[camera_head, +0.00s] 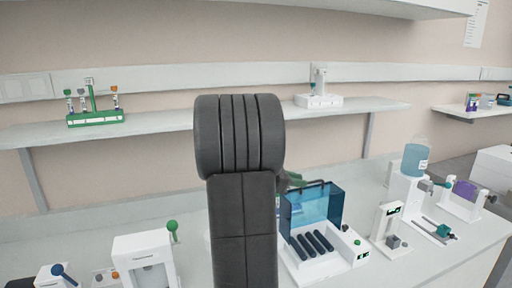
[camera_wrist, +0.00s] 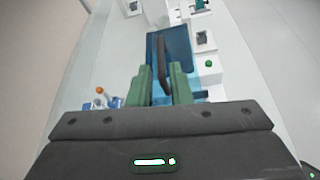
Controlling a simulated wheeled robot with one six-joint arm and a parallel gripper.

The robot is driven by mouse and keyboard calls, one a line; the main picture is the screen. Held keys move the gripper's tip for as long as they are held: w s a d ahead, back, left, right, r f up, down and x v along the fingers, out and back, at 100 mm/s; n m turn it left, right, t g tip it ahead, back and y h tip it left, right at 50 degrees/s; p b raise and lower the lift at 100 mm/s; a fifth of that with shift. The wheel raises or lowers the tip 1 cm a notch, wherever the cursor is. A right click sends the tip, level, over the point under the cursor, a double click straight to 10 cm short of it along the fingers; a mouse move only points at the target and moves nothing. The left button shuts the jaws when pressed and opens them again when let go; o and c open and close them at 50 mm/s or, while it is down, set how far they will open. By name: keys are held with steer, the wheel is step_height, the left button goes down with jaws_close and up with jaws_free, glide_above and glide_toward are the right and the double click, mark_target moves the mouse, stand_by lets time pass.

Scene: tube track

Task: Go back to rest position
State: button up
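My gripper (camera_wrist: 160,84) shows in the wrist view as two green fingers standing apart. The dark handle (camera_wrist: 162,62) of a clear blue lid lies in line with the gap between them and does not appear to be clamped. The blue lid (camera_head: 312,208) stands upright at the back of a white machine (camera_head: 345,248) with several dark slots. I cannot tell whether the fingers touch the handle.
A green tube rack (camera_head: 97,119) and a white device (camera_head: 319,101) sit on the wall shelf (camera_head: 160,122). A white box (camera_head: 146,262) with a green-knobbed lever stands left on the bench. Several devices, one with a blue bottle (camera_head: 415,160), stand on the right.

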mark_target(312, 182)
steer(key=x, duration=0.6)
steer(key=shift+d+p, duration=0.1)
steer(key=shift+p, duration=0.3)
steer(key=shift+s, duration=0.1)
